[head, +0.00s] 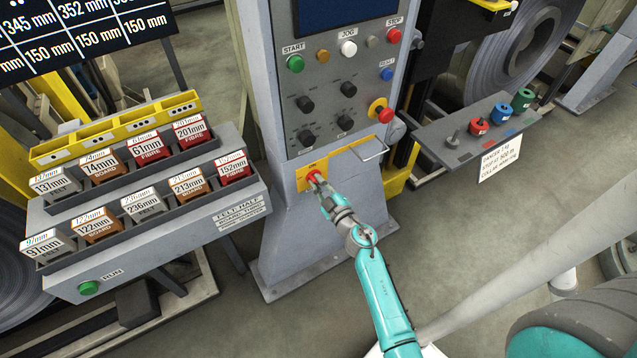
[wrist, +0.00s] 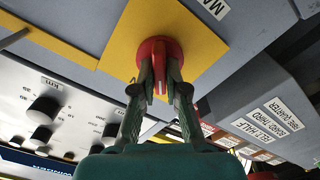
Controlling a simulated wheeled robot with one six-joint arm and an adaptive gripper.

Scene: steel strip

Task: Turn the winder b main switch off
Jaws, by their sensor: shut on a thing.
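The arm and fingers hide part of the knob and plate in the head view.
Above the switch, the column carries black knobs (head: 306,137), a green START button (head: 295,63) and a red button on a yellow base (head: 385,115). A rack of labelled blocks (head: 150,222) stands left; a shelf with coloured collars (head: 460,150) is right.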

